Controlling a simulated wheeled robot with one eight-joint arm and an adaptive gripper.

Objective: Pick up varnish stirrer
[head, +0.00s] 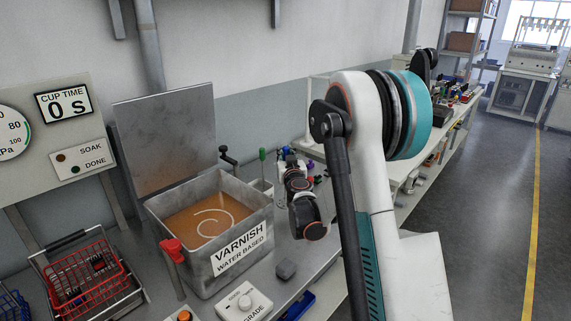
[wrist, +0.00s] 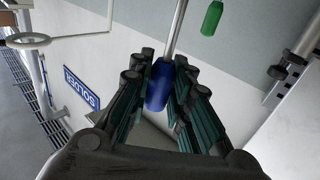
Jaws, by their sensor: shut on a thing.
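My gripper (wrist: 162,98) is shut on the blue handle (wrist: 159,84) of a stirrer-like tool, with the dark finger pads on either side of it. A thin metal rod (wrist: 176,28) runs from the handle to the top of the wrist view. A second handle, green (wrist: 212,18), is apart from my fingers; a green handle also stands upright behind the varnish tank in the head view (head: 262,155). No label shows which is the varnish stirrer. In the head view, my gripper is small and partly hidden behind my wrist.
The open metal varnish tank (head: 243,253) holds orange-brown liquid, its lid (head: 165,130) raised behind. A red wire basket (head: 85,280) is at left, a grade dial box (head: 243,302) in front. A further bench with clutter runs back right.

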